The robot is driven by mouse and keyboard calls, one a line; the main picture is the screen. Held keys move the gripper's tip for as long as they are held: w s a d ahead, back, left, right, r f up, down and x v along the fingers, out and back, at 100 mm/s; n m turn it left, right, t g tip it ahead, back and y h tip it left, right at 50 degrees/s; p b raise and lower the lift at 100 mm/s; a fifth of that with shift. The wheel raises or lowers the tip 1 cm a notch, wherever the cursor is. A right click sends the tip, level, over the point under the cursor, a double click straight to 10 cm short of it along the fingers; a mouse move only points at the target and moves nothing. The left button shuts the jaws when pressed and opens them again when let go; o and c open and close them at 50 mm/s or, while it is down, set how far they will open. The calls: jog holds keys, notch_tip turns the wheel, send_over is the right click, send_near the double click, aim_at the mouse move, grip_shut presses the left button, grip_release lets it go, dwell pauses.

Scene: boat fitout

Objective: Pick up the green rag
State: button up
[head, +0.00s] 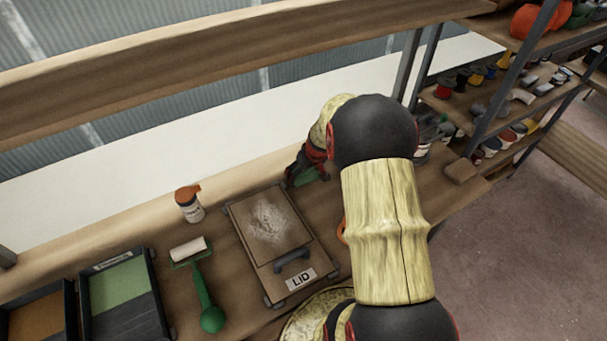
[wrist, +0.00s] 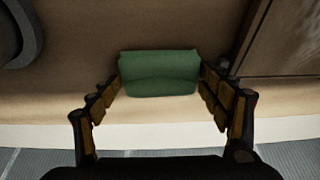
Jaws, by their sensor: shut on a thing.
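The green rag (wrist: 159,73) is a folded green cloth, seen in the wrist view between my two fingers. My gripper (wrist: 160,82) is shut on it, with a finger against each side end. In the head view the rag (head: 304,177) shows as a small green patch beside my gripper (head: 312,172), at the back of the workbench to the right of the lidded box. My arm hides part of the rag and gripper there. I cannot tell whether the rag still touches the bench.
The box with a handled lid marked LID (head: 268,225) lies left of my gripper. A bottle with an orange cap (head: 189,205), a green-handled roller (head: 205,290) and a green tray (head: 120,285) are further left. Shelves of cans (head: 520,100) stand right. A white wall runs behind.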

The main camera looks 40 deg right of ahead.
jog(key=c, duration=0.5)
jog(key=shift+o, duration=0.2)
jog(key=shift+r+p, duration=0.3)
jog(key=shift+r, duration=0.3)
notch_tip(320, 180, up, 2)
jog(key=shift+r+p, duration=0.25)
jog(key=shift+p, duration=0.3)
jog(key=s+a+r+p, duration=0.3)
jog(key=s+a+r, duration=0.4)
jog(key=s+r, duration=0.2)
jog(key=shift+s+a+r, duration=0.2)
jog(key=shift+s+a, duration=0.05)
jog(key=shift+s, duration=1.15)
